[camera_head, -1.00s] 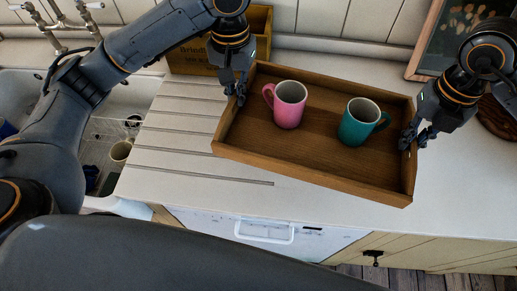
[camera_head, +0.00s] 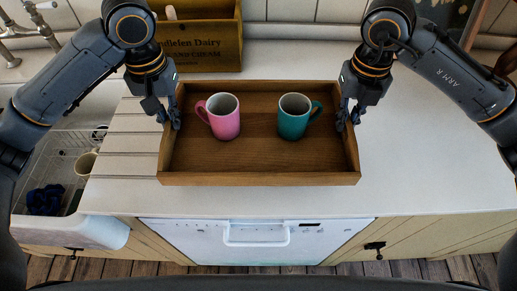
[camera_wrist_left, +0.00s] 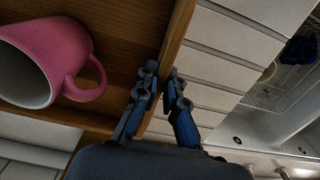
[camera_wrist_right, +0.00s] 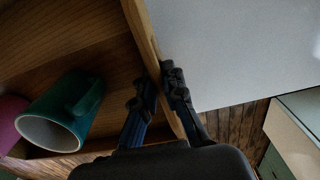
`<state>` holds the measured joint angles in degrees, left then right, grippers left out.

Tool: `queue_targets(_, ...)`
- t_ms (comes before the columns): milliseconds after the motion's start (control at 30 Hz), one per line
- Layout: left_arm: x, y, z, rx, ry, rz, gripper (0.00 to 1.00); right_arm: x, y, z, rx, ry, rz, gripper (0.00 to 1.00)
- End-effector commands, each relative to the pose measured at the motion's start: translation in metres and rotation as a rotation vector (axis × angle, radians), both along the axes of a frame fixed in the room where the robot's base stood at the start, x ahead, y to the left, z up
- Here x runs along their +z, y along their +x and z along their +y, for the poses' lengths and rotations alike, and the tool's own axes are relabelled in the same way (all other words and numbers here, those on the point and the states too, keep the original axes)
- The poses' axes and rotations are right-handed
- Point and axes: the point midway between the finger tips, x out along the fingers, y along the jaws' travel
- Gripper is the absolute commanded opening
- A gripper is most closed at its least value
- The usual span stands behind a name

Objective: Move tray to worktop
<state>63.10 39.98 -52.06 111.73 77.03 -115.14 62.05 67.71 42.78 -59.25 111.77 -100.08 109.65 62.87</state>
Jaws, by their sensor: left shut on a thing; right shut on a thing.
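The wooden tray (camera_head: 260,178) is level over the pale worktop (camera_head: 430,160), above the white appliance front; I cannot tell whether it touches the surface. A pink mug (camera_head: 224,124) and a teal mug (camera_head: 292,122) stand upright in it. My left gripper (camera_head: 172,118) is shut on the tray's left wall, with one finger on each side of it in the left wrist view (camera_wrist_left: 160,90). My right gripper (camera_head: 350,116) is shut on the tray's right wall, which also shows between its fingers in the right wrist view (camera_wrist_right: 160,85).
A wooden dairy crate (camera_head: 205,45) stands behind the tray at the back. A sink with a wire rack (camera_head: 65,150) holding a cup is at the left. The drainer grooves (camera_head: 125,150) lie left of the tray. Bare worktop extends to the right.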

Motion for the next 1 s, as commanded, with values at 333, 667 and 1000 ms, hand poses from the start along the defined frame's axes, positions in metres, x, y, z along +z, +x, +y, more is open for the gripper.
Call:
queue_targets(333, 0.002, 0.001, 0.004, 0.007, 0.008, -0.001, 0.00, 0.001, 0.001, -0.004, -0.007, -0.009, -0.001, 0.00)
queue_targets(667, -0.009, 0.001, 0.003, 0.007, 0.008, -0.001, 0.00, -0.009, 0.001, -0.003, -0.007, -0.009, 0.000, 0.00)
queue_targets(1000, -0.029, 0.001, 0.003, 0.007, 0.008, -0.001, 0.00, -0.029, 0.001, -0.003, -0.006, -0.009, 0.000, 0.00)
